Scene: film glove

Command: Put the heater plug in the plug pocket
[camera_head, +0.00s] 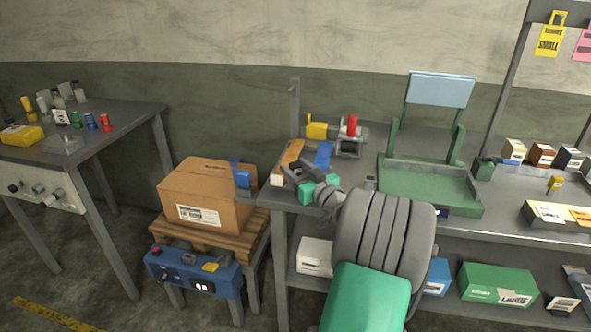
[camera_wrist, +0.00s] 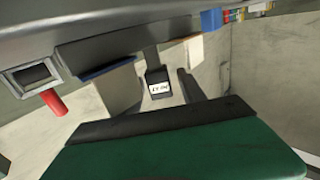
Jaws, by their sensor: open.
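I cannot make out a heater plug or a plug pocket for certain in either view. In the wrist view, a black block with a white label (camera_wrist: 158,88) stands on a thin dark stem; I cannot tell what it is. My gripper (camera_head: 298,172) is open at the left end of the grey workbench (camera_head: 455,229), close to an orange piece (camera_head: 292,152) and a blue piece (camera_head: 323,154). My arm hides part of the bench. Nothing clearly shows between the jaws.
A grey device with a red cylinder (camera_head: 352,125) and a yellow part (camera_head: 317,128) stands behind my gripper. A green tray (camera_head: 425,190) is at right. A cardboard box (camera_head: 205,192) sits on a pallet at left, above a blue control box (camera_head: 190,272). A thin post (camera_head: 294,110) rises at the bench's back left.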

